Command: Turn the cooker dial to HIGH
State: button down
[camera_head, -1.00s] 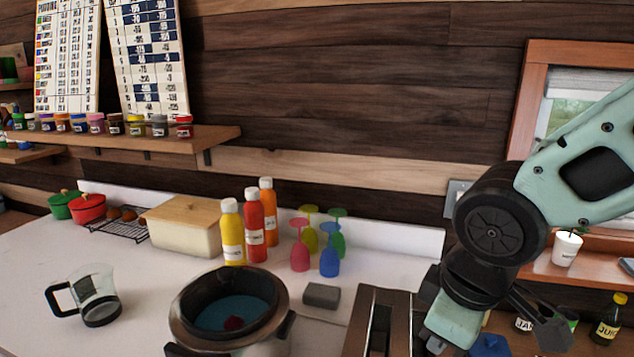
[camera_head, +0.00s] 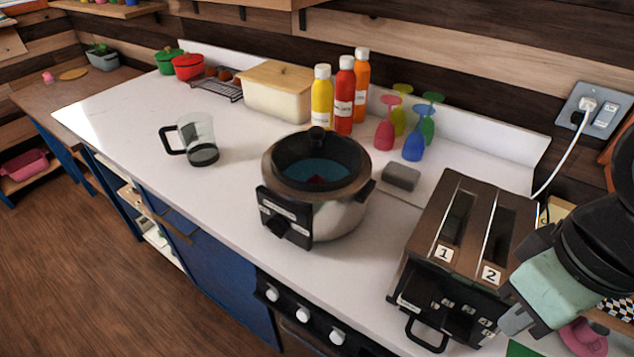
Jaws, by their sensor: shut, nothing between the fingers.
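The round steel cooker (camera_head: 350,212) stands on the white counter in the middle of the view, with a dark rim and blue contents with something dark red inside. A black panel on its front carries the black dial (camera_head: 281,226). A pale label strip is above the dial, but its lettering and the dial's setting are too small to read. My gripper (camera_head: 514,319) is at the lower right beside the toaster, well to the right of the cooker and apart from the dial. It is shut and empty; its tips are partly unclear.
A two-slot toaster (camera_head: 420,245) stands between the cooker and my gripper. A glass jug (camera_head: 203,140) is left of the cooker. A grey block (camera_head: 401,177), goblets and bottles (camera_head: 343,100) stand behind. White stove knobs (camera_head: 302,314) line the counter front. Floor at left is clear.

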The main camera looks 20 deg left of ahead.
aim_at(279, 225)
jog(key=u, duration=0.45)
jog(key=k+u, duration=0.1)
jog(key=u, duration=0.35)
jog(key=k+u, duration=0.1)
jog(key=u, duration=0.8)
